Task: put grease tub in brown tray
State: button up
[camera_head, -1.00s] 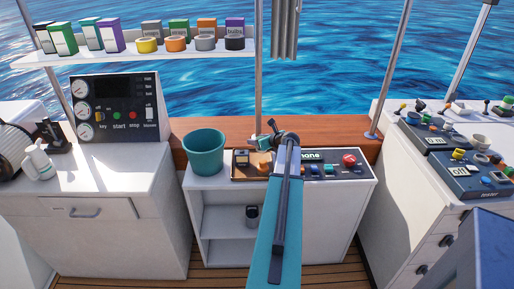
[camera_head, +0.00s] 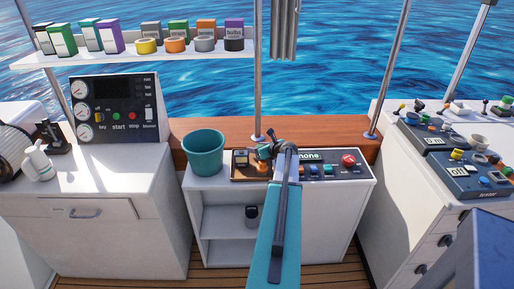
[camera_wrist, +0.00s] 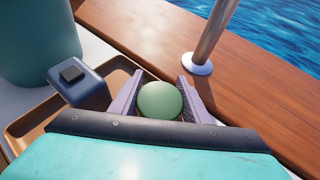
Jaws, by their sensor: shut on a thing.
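My gripper (camera_wrist: 158,98) is shut on a round green-topped tub, which I take to be the grease tub (camera_wrist: 160,99). In the wrist view the tub sits between both fingers; its lower part is hidden. The brown tray (camera_wrist: 22,128) shows at the left of the wrist view. In the head view the tray (camera_head: 240,179) lies on the white cabinet, with my gripper (camera_head: 268,147) at its right back corner. I cannot tell how high the tub is above the tray.
A dark box with a square button (camera_wrist: 80,88) is at the tray's left. An orange thing (camera_head: 262,167) also shows in the tray. A teal bucket (camera_head: 204,154) stands left of the tray, and a switch panel (camera_head: 335,170) is right. A metal post (camera_wrist: 212,35) rises behind.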

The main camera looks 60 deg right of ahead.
jog(key=shift+f, duration=0.1)
jog(key=o, duration=1.1)
jog(key=shift+b+v, duration=0.8)
jog(key=shift+v, duration=5.3)
